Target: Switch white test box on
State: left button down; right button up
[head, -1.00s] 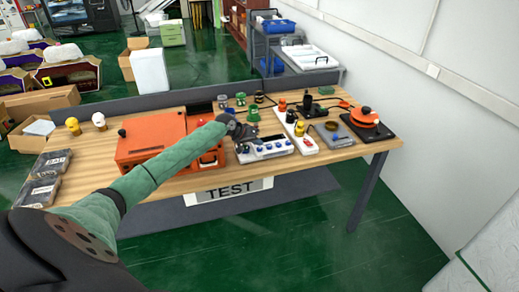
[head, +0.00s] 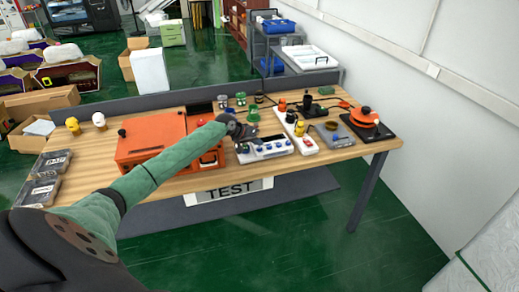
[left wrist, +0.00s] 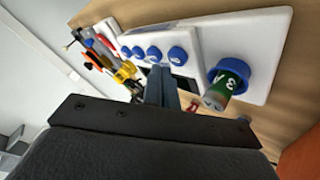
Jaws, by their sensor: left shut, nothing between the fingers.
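The white test box (head: 264,155) lies on the wooden table, with several blue knobs along its front and a dark display behind them. My left gripper (head: 249,136) is over the box's left part and hides some of it. In the left wrist view, the white box (left wrist: 268,35) fills the upper part, with a row of blue knobs (left wrist: 154,54). My left gripper's fingers (left wrist: 161,78) are shut and empty, close to the knobs and in front of the dark display; whether they touch cannot be told. A green and grey cylinder (left wrist: 226,85) stands in a blue ring on the box.
An orange case (head: 150,138) stands left of the box under my arm. A white strip with colored buttons (head: 303,143) is close on its right. Farther right are a grey device (head: 333,133) and an orange-topped device (head: 365,117).

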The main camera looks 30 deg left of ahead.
pick_arm(q)
jog(key=shift+f, duration=0.5)
pick_arm(e)
jog(key=shift+a+f, duration=0.1)
jog(key=shift+a, duration=0.25)
